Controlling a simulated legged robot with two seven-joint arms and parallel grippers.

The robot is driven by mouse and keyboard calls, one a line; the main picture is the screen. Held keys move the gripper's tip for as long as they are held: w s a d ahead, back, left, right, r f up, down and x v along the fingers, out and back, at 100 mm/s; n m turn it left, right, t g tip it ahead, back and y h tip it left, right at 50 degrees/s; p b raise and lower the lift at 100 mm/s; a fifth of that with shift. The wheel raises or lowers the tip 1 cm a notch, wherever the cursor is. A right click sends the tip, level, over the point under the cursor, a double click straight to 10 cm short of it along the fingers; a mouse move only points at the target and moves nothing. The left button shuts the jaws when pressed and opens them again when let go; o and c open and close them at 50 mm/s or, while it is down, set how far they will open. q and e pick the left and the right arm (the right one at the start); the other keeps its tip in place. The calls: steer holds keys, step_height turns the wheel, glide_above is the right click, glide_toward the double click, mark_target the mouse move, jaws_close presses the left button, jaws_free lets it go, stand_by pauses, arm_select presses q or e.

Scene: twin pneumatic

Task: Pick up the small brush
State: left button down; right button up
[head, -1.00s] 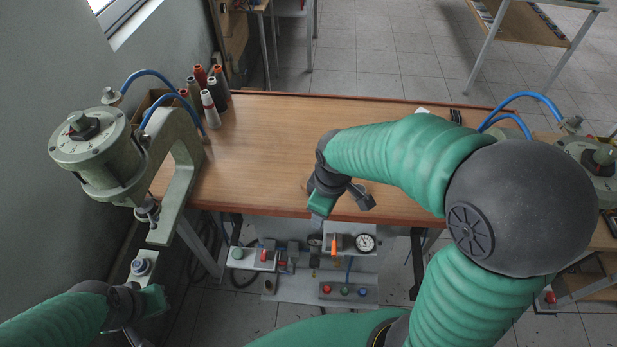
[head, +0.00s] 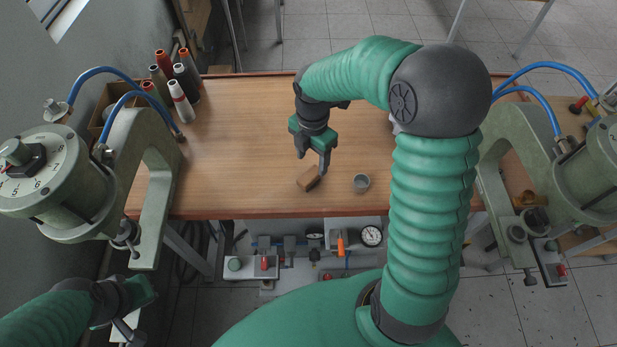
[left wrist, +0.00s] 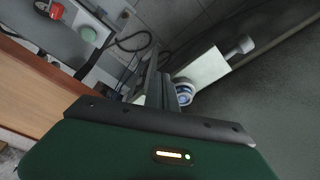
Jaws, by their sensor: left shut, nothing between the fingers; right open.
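A small brown, block-like thing (head: 309,178) lies near the table's front edge in the head view. It may be the small brush, but I cannot make out bristles. My right gripper (head: 313,161) points down just above and behind it, open and empty, its fingers apart. I cannot tell whether a fingertip touches the brown thing. My left gripper (head: 128,326) is shut and empty at the lower left, away from the table top. Its fingers also show in the left wrist view (left wrist: 158,85).
A small grey cup (head: 361,184) stands right of the brown thing. Several thread cones (head: 181,95) stand at the table's back left. Green presses flank the table at left (head: 153,205) and right (head: 555,165). The middle of the wooden table (head: 235,150) is clear.

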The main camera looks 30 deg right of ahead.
mark_target(310, 175)
steer(key=shift+s+f, duration=0.25)
steer(key=shift+f, duration=0.65)
steer(key=f, duration=0.2)
steer(key=a+f, duration=0.1)
steer(key=f, duration=0.1)
steer(key=shift+s, duration=0.15)
steer(key=shift+w+f, duration=0.2)
steer(key=shift+f, duration=0.1)
steer(key=shift+s+r, duration=0.1)
steer(key=shift+s, duration=0.05)
steer(key=c, duration=0.5)
jaws_close()
